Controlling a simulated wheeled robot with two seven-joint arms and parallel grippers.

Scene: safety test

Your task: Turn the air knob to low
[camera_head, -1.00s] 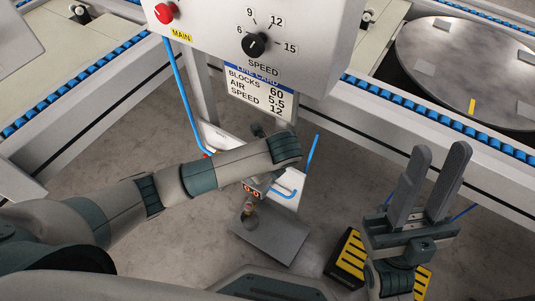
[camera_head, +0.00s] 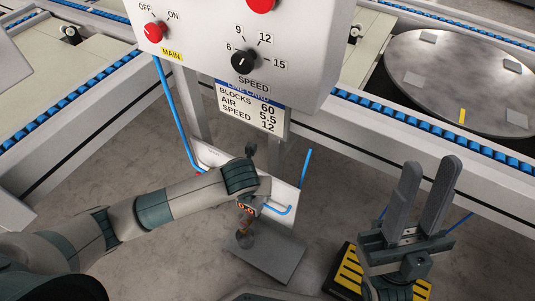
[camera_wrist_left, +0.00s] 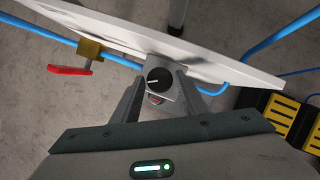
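In the left wrist view a round black knob (camera_wrist_left: 159,79) with a pale pointer line sits on a small grey block on a white board (camera_wrist_left: 110,33). I take it for the air knob; no scale can be read there. My left gripper (camera_wrist_left: 158,86) has its fingers apart, one on each side of the knob in the picture; I cannot tell whether they touch it. In the head view my left arm reaches low to that board, and its fingers are hidden. My right gripper (camera_head: 424,200) is open and empty, pointing up at the right.
A red-handled valve (camera_wrist_left: 72,70) is left of the knob. Blue hoses run beside the board. The control panel (camera_head: 310,60) above carries a red MAIN knob (camera_head: 155,32) and a black SPEED knob (camera_head: 244,61). A line card (camera_head: 249,108) hangs below. A yellow-black step (camera_head: 347,272) is lower right.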

